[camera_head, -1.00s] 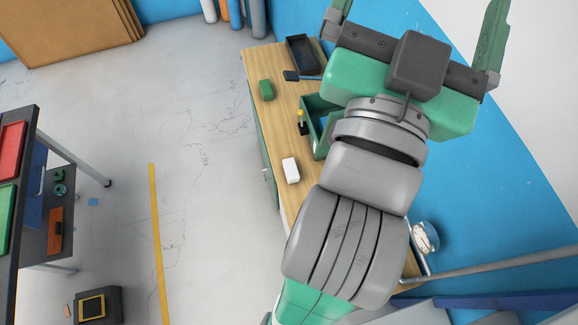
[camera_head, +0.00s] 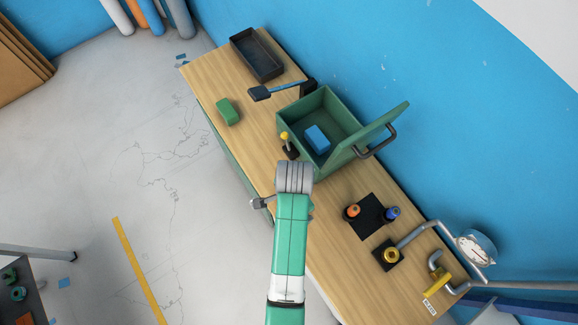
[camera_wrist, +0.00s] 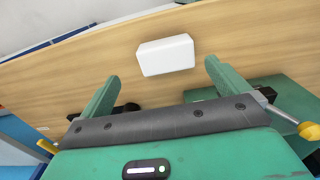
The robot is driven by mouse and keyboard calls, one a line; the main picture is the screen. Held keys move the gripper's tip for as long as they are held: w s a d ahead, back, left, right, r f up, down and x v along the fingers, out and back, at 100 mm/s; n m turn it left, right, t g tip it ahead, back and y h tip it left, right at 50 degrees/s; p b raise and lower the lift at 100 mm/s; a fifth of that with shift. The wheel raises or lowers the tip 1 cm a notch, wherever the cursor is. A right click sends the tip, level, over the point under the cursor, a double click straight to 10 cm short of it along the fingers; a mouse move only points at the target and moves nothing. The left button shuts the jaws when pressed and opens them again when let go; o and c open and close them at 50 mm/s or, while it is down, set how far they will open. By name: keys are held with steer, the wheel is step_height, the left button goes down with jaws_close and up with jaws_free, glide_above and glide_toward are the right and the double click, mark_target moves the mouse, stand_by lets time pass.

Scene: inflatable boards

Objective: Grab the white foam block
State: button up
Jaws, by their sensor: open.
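The white foam block (camera_wrist: 166,55) lies on the wooden bench (camera_wrist: 90,68) in the wrist view, in line with the gap between my fingers and a little beyond their tips. My gripper (camera_wrist: 162,72) is open, with one green finger to each side of the gap and nothing between them. The gap looks wider than the block, and no contact shows. In the head view my arm hides the block and most of my gripper.
A green box (camera_head: 291,128) with a raised lid holds a blue block (camera_head: 317,138). A yellow-topped joystick (camera_head: 286,140) stands beside it, close to my arm.

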steer(key=f, duration=0.6)
steer(key=shift+w+a+f+b, duration=0.15)
steer(key=shift+w+f+b, duration=0.2)
steer(key=shift+w, duration=0.05)
steer(key=c, duration=1)
